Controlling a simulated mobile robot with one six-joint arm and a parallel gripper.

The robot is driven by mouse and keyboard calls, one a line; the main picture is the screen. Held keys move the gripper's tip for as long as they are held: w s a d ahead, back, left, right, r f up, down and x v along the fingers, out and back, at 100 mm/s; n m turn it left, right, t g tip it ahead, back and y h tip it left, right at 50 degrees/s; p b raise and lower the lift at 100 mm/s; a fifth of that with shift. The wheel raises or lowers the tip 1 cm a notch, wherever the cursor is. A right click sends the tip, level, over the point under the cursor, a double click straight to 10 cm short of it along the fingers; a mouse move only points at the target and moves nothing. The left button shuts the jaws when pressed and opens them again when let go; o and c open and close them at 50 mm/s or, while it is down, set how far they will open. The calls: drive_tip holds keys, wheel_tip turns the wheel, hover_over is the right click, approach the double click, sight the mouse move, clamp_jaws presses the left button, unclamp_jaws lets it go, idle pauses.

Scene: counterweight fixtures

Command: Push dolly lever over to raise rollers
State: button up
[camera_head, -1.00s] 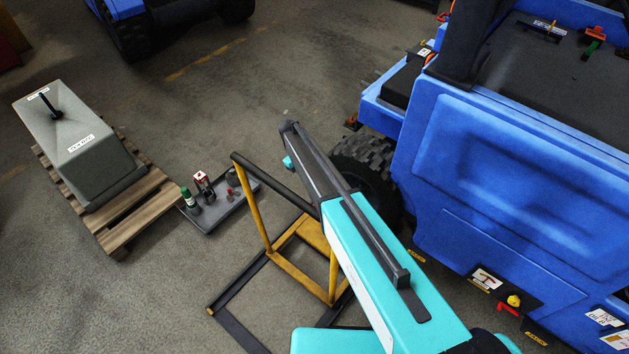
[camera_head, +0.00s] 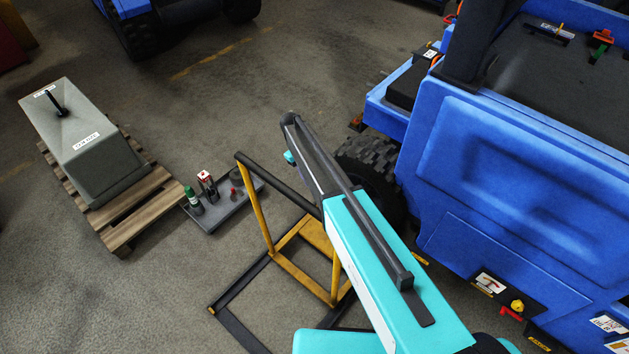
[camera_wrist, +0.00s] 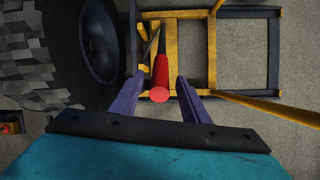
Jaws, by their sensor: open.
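The dolly is a yellow frame (camera_head: 320,278) on dark floor rails, beside the blue vehicle's wheel. It also shows in the wrist view (camera_wrist: 191,60). Its lever, a black rod with a red grip (camera_wrist: 160,77), shows in the wrist view, with the grip's end facing the camera. My gripper (camera_wrist: 158,88) is open, its two purple fingers on either side of the red grip. The left finger looks close to the grip; I cannot tell if it touches. In the head view my arm hides the lever and the gripper. I cannot make out the rollers.
The tyre (camera_wrist: 58,55) stands close at the left in the wrist view. The blue vehicle (camera_head: 520,190) fills the right of the head view. A grey tray (camera_head: 222,210) with small items and a pallet (camera_head: 145,205) bearing a grey block (camera_head: 85,150) stand left.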

drive_tip(key=v, duration=1)
drive_tip(key=shift+r+b, duration=0.35)
drive_tip(key=shift+b, duration=0.05)
drive_tip(key=shift+a, duration=0.15)
drive_tip(key=shift+s+d+f, duration=0.1)
drive_tip(key=shift+s+d, duration=0.05)
drive_tip(key=shift+d, duration=0.15)
drive_tip(key=c, duration=1)
drive_tip(key=shift+s+d, duration=0.15)
drive_tip(key=shift+d, duration=0.15)
clamp_jaws()
drive_tip(key=s+d+f+m+t+y, duration=0.1)
drive_tip(key=s+d+f+m+y, duration=0.15)
drive_tip(key=s+d, duration=0.85)
drive_tip(key=s+d+f+m+y, duration=0.1)
drive_tip(key=s+d+m, duration=0.3)
drive_tip(key=s+d, duration=0.65)
drive_tip(key=s+d+f+g, duration=0.1)
drive_tip(key=s+f, duration=0.4)
drive_tip(key=s, duration=0.4)
drive_tip(key=s+d+f+m+g, duration=0.1)
drive_tip(key=s+d+f, duration=0.1)
drive_tip(key=s+f, duration=0.4)
drive_tip(key=s+d+f+m+g, duration=0.1)
drive_tip(key=s+f, duration=0.4)
drive_tip(key=s, duration=0.8)
drive_tip(key=shift+d+f+g, duration=0.2)
drive_tip(key=shift+d+g, duration=0.3)
drive_tip(key=shift+g, duration=0.1)
